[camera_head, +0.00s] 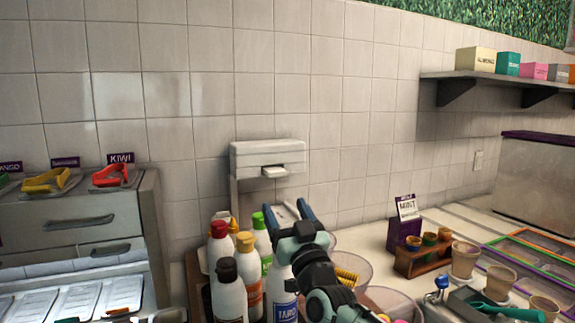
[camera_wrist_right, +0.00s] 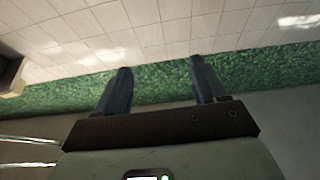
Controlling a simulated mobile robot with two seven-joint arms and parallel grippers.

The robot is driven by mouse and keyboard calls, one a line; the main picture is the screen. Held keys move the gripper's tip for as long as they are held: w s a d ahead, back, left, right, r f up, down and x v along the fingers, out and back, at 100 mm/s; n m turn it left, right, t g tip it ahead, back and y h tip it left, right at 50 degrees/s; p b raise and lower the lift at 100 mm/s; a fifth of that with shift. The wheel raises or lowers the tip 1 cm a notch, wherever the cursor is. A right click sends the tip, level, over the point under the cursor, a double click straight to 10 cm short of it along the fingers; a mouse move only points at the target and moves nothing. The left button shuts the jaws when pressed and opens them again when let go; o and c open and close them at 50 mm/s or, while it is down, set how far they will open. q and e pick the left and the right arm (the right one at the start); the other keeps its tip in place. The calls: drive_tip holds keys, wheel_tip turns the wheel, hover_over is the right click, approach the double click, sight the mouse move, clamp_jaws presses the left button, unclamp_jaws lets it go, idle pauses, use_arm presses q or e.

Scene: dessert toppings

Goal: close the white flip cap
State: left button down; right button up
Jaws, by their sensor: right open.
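Several sauce bottles stand in a group at the bottom centre of the head view. One white bottle with a blue label (camera_head: 285,307) stands behind my right arm, and its top is hidden by my right gripper (camera_head: 287,212). I cannot make out a white flip cap. My right gripper is open and points up, above the bottles. In the right wrist view its fingers (camera_wrist_right: 160,70) are apart with nothing between them. My left gripper is not in view.
A white dispenser (camera_head: 267,158) stands against the tiled wall behind the gripper. Clear bowls (camera_head: 350,265) sit close to the right of my arm. A wooden cup rack (camera_head: 423,258) and a purple Mint box (camera_head: 402,232) are further right. A steel cabinet (camera_head: 70,222) is at left.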

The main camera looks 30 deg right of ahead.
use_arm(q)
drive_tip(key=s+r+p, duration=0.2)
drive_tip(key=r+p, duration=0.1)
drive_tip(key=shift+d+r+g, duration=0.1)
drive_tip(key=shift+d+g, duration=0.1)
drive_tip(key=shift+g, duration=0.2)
use_arm(e)
wheel_tip(320, 180, up, 9)
drive_tip(key=shift+r, duration=0.15)
